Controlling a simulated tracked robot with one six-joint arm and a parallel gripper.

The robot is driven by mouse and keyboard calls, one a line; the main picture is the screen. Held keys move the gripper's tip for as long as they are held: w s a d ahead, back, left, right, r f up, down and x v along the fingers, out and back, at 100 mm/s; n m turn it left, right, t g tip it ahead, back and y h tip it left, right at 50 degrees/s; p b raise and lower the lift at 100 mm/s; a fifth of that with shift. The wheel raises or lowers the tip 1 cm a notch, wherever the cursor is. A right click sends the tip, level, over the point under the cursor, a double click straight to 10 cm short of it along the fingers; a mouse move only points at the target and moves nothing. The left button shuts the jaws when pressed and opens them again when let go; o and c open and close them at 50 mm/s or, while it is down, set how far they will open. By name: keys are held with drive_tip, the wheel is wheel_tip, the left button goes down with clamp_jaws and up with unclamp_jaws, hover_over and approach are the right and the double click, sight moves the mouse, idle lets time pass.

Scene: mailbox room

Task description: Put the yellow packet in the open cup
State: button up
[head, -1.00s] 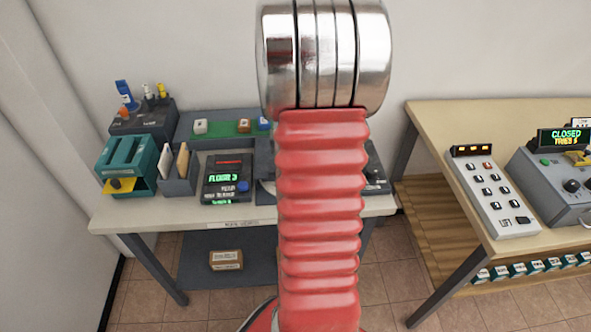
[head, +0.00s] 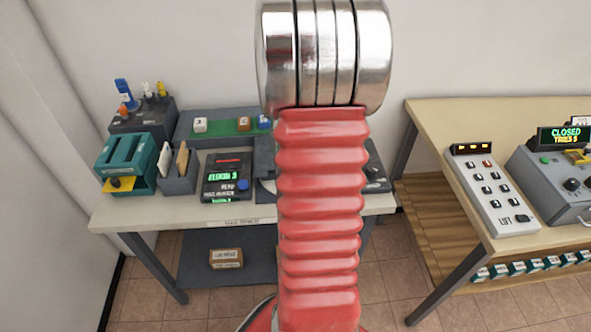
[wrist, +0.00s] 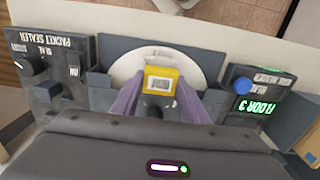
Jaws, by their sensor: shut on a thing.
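The yellow packet (wrist: 161,76), with a pale label, shows in the wrist view between the purple fingers of my gripper (wrist: 158,92). My gripper is shut on it, over a round white plate (wrist: 195,60) set in a grey unit. Whether the packet touches the plate is unclear. In the head view my red arm hides the gripper, the packet and most of that unit. I cannot make out an open cup in either view.
The packet sealer panel (wrist: 68,72) and the floor display unit (wrist: 258,95) flank the plate. On the left table stand a teal box (head: 126,162) and a green strip (head: 228,127) with small blocks. A keypad panel (head: 487,190) stands on the right table.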

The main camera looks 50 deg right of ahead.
drive_tip(key=shift+f, duration=1.45)
idle(0.4)
drive_tip(key=o, duration=1.2)
drive_tip(key=shift+o, duration=0.5)
drive_tip(key=shift+o, duration=0.8)
drive_tip(key=shift+r, duration=0.15)
drive_tip(key=shift+r, duration=2.9)
